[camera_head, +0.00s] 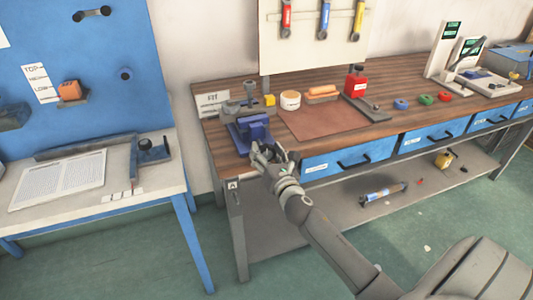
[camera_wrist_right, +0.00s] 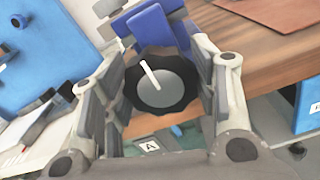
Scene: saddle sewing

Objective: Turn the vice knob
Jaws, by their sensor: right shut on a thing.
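The blue vice (camera_head: 254,129) stands at the left front corner of the wooden workbench. Its knob (camera_wrist_right: 158,82) shows in the right wrist view as a black, scalloped disc with a grey face and a white line tilted to the upper left. My right gripper (camera_head: 268,152) is at the front of the vice, and in the head view it hides most of the knob. In the right wrist view its fingers are on both sides of the knob, shut on it. The blue vice body (camera_wrist_right: 155,25) shows behind the knob. My left gripper is not in view.
The wooden workbench (camera_head: 420,72) carries a brown mat (camera_head: 318,120), a red container (camera_head: 355,82) and several coloured rings to the right. Blue drawers (camera_head: 350,157) lie under its front edge. A white table (camera_head: 110,180) stands to the left, with a gap between.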

